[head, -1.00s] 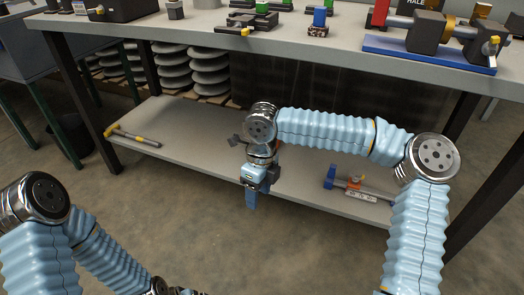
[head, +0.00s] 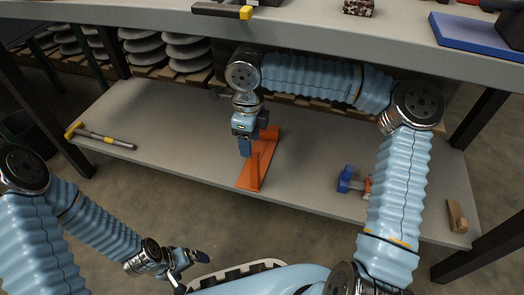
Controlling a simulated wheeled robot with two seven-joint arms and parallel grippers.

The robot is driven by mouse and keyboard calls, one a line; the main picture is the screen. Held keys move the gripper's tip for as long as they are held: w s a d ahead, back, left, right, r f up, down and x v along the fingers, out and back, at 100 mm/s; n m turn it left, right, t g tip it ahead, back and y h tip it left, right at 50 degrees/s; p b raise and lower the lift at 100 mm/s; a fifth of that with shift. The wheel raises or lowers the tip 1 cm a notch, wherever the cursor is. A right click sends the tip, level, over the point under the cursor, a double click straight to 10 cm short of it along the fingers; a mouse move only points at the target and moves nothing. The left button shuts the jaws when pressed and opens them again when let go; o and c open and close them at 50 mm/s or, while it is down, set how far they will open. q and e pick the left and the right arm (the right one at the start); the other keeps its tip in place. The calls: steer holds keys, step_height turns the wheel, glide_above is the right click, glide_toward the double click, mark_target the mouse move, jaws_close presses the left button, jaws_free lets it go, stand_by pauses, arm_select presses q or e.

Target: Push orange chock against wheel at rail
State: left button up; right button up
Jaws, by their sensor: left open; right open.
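An orange chock (head: 262,160), with a flat base and an upright plate, stands on the lower shelf near its front edge. My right gripper (head: 247,146) points down just to its left and overlaps part of it in the picture. It is open, with nothing seen between its fingers; whether it touches the chock I cannot tell. My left gripper (head: 186,264) is open and empty, low in the picture, in front of the shelf. I cannot make out a wheel or a rail at the chock.
The lower shelf (head: 180,150) carries a yellow-ended hammer (head: 105,138) at left, a blue tool (head: 347,180) and a wooden block (head: 457,215) at right. The upper tabletop (head: 300,28) overhangs the shelf. Stacked grey discs (head: 187,52) stand behind.

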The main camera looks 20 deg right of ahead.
steer(key=f+b, duration=0.1)
steer(key=f, duration=0.2)
steer(key=f+b, duration=0.1)
steer(key=shift+s+f+b, duration=0.3)
steer(key=shift+f+b, duration=0.05)
steer(key=shift+f, duration=0.05)
jaws_close()
steer(key=shift+r, duration=0.15)
stand_by(0.8)
